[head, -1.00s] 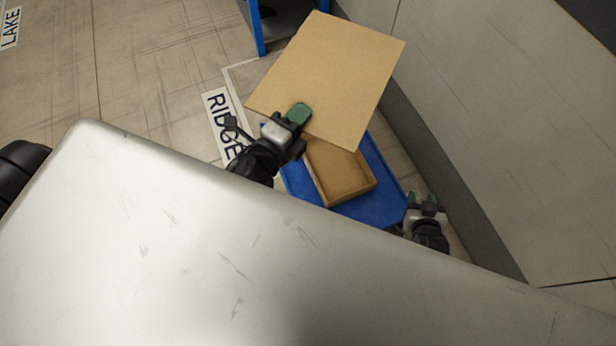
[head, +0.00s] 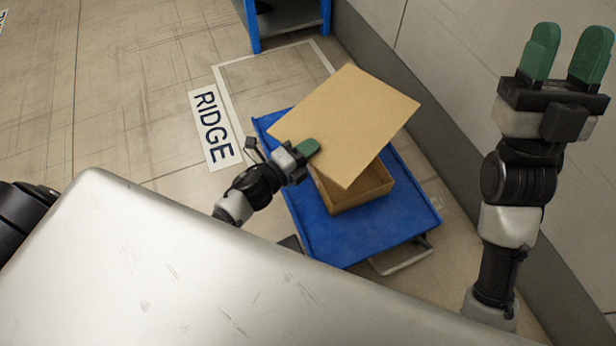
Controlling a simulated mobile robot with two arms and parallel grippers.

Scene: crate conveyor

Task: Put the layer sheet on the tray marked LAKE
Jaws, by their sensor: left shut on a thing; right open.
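The layer sheet (head: 345,122) is a flat tan board, held up and tilted above a blue cart. My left gripper (head: 309,149) is shut on the sheet's near-left edge. My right gripper (head: 568,60) is raised at the right of the view, open and empty, with green fingertips apart. Below the sheet a cardboard tray (head: 362,198) sits on the blue cart, and the sheet hides part of it. No LAKE word can be read on that tray. A cut-off piece of a floor sign (head: 3,18) shows at the top left edge; its word is mostly out of view.
The blue cart (head: 310,215) stands beside a floor sign reading RIDGE (head: 216,127), near a white floor outline. A blue-framed rack (head: 290,18) is at the top. A wall (head: 480,90) bounds the right side. The floor at left is clear.

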